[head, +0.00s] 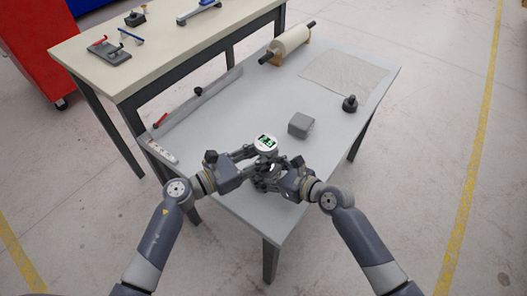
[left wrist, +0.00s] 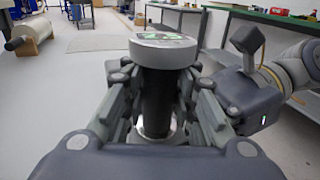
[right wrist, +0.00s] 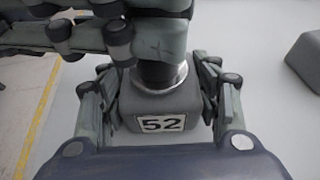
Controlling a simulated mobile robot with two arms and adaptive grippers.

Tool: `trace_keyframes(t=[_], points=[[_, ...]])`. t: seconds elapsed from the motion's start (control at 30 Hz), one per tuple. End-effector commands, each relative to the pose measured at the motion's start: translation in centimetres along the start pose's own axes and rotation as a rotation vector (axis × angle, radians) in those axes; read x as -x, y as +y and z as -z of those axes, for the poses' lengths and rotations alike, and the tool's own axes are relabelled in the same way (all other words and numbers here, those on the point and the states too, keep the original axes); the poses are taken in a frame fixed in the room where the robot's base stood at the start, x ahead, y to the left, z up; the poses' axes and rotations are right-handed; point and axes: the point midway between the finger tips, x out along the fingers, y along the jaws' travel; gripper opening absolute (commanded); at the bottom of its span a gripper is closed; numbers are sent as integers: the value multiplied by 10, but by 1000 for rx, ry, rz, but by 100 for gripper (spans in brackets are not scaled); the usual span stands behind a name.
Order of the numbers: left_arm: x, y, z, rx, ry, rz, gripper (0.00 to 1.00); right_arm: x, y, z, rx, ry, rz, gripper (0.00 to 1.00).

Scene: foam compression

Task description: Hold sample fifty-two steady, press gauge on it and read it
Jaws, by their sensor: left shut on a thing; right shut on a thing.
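The gauge (head: 265,143) stands upright with its round white head and green display on top; the display is too small to read surely. My left gripper (head: 262,160) is shut around the gauge's black shaft (left wrist: 157,103). In the right wrist view, the gauge's metal foot (right wrist: 159,79) rests on the top of sample fifty-two (right wrist: 163,122), a grey foam block with a "52" label. My right gripper (right wrist: 158,100) is shut on this block, one finger on each side. In the head view the block is mostly hidden by the grippers.
Another grey foam block (head: 301,125) stands on the grey table (head: 225,130), right of the grippers. A black knobbed weight (head: 350,103), a pale sheet (head: 343,75), a roll (head: 290,40) and a long ruler-like bar (head: 205,95) lie farther off. A cream bench (head: 160,45) adjoins behind.

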Motion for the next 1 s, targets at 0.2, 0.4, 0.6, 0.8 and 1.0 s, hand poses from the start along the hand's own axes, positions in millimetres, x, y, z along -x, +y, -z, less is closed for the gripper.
trace_keyframes(t=[0.2, 0.4, 0.6, 0.8, 1.0], points=[[0, 0, -1, -1, -3, -1, 0, 0, 0, 0, 0, 0, 0, 35], [0, 0, -1, 0, -3, -1, 0, 0, 0, 0, 0, 0, 0, 35], [0, 0, 0, 1, -3, -1, 0, 0, 0, 0, 0, 1, 0, 35], [0, 0, 3, 1, -4, -1, 0, 0, 0, 0, 0, 1, 0, 35], [0, 0, 6, 0, -2, -1, 0, 0, 0, 0, 0, 0, 0, 35]])
